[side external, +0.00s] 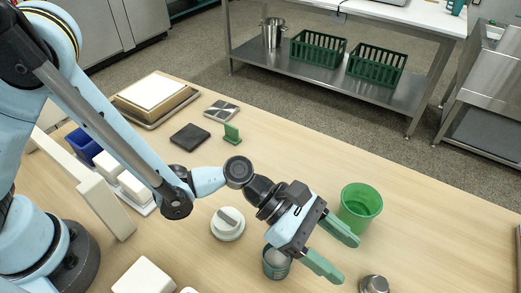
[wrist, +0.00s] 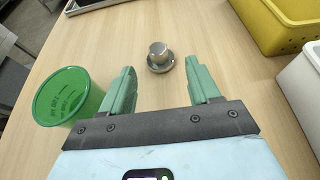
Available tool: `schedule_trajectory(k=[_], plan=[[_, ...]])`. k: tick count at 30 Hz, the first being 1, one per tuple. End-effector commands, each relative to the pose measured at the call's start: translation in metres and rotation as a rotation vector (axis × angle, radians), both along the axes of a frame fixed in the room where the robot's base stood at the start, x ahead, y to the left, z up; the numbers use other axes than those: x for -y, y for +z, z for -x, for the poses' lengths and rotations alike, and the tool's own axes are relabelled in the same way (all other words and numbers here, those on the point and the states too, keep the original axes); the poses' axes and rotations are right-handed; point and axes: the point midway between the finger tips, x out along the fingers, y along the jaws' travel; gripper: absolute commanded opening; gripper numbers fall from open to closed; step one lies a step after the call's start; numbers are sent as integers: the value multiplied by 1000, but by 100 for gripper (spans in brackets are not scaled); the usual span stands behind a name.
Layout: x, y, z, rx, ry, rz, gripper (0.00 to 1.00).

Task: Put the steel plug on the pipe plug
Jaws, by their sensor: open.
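The steel plug (side external: 374,284), a small silver knob on a wider round base, stands on the wooden table near the bottom edge of the side view. In the wrist view the steel plug (wrist: 158,55) is upright, just beyond the fingertips and between their lines. My gripper (side external: 348,262) is open and empty, its green fingers pointing toward the steel plug; both fingers also show in the wrist view (wrist: 160,76). A round white piece with a grey raised grip (side external: 228,222) sits left of my gripper; I cannot tell whether it is the pipe plug.
A green cup (side external: 360,206) stands close beside my gripper. A teal cup (side external: 276,264) is partly hidden under it. A yellow bin (wrist: 280,22) and a white bin (wrist: 307,85) stand at the wrist view's right. Bare table surrounds the steel plug.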

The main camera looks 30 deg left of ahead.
Motion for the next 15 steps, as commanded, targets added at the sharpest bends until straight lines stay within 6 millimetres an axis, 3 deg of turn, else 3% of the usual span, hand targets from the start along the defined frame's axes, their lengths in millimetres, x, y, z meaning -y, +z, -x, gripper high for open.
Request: schedule_trajectory(k=[9,15], plan=[[47,-19,0,2,-2,-1,61],[60,-25,-1,3,-1,-1,61]])
